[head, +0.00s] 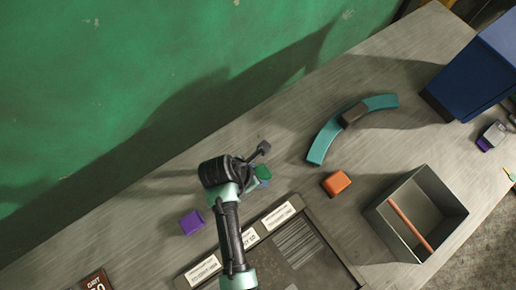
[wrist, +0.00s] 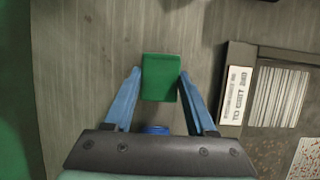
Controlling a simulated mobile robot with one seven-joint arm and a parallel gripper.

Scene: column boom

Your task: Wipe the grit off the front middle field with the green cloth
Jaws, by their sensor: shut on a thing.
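The green cloth (wrist: 160,78) is a small green block shape between the blue fingers of my gripper (wrist: 160,74), which is shut on it. In the head view the green cloth (head: 263,172) shows just past my dark wrist, which hides most of the fingers. The dark board with the fields (head: 325,272) lies below and right of the gripper, apart from the cloth. A striped field (wrist: 280,95) and part of a field with reddish specks (wrist: 306,157) show in the wrist view. My arm hides part of the board, so I cannot tell the front middle field surely.
A purple block (head: 191,222) lies left of my arm and an orange block (head: 336,183) right of it. A teal curved piece (head: 324,140) with a brown block (head: 354,114), an open grey box (head: 376,216) and a blue bin (head: 470,80) stand farther right. A green wall (head: 120,70) borders the bench.

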